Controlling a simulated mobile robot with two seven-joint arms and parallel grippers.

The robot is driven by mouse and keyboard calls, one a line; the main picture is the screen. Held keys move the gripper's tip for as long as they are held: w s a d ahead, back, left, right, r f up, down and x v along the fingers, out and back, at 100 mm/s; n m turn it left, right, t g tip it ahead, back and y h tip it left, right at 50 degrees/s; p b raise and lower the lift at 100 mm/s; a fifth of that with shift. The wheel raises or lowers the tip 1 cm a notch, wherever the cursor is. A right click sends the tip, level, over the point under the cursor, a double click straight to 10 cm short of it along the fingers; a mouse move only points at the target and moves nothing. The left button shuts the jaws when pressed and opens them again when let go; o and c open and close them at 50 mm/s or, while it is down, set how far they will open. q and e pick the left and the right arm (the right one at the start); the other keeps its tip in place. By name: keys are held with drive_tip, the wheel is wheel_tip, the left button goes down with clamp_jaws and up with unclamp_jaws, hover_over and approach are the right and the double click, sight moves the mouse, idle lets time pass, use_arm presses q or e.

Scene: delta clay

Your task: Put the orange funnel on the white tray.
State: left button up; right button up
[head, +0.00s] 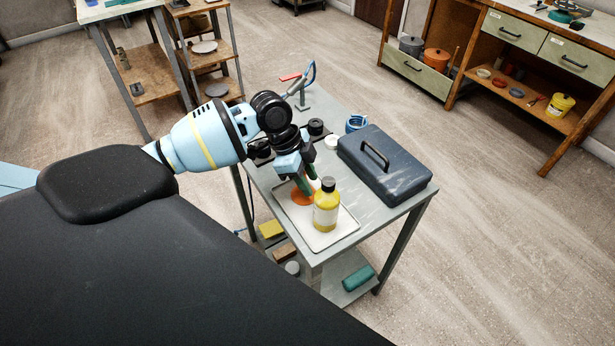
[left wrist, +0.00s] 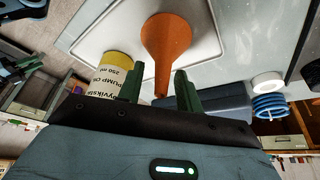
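The orange funnel (head: 299,199) is on the white tray (head: 301,221), partly hidden by my left gripper (head: 306,188) in the head view. In the left wrist view the funnel (left wrist: 168,42) has its wide end toward the tray (left wrist: 108,38) and its narrow spout toward me. My left gripper's green fingers (left wrist: 159,85) are open on either side of the spout, with a gap visible on both sides. My right gripper is not in view.
A yellow bottle with a dark cap (head: 326,205) stands on the tray beside the funnel. A dark blue toolbox (head: 385,165) sits to the right on the grey table. A blue coil (head: 356,122) and a white round item (head: 331,142) lie behind.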

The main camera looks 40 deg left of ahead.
use_arm(q)
drive_tip(key=v, duration=1.2)
drive_tip(key=shift+r+p, duration=0.15)
drive_tip(key=shift+p, duration=0.2)
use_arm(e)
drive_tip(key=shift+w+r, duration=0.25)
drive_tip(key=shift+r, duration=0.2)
use_arm(q)
drive_tip(key=shift+s, duration=0.15)
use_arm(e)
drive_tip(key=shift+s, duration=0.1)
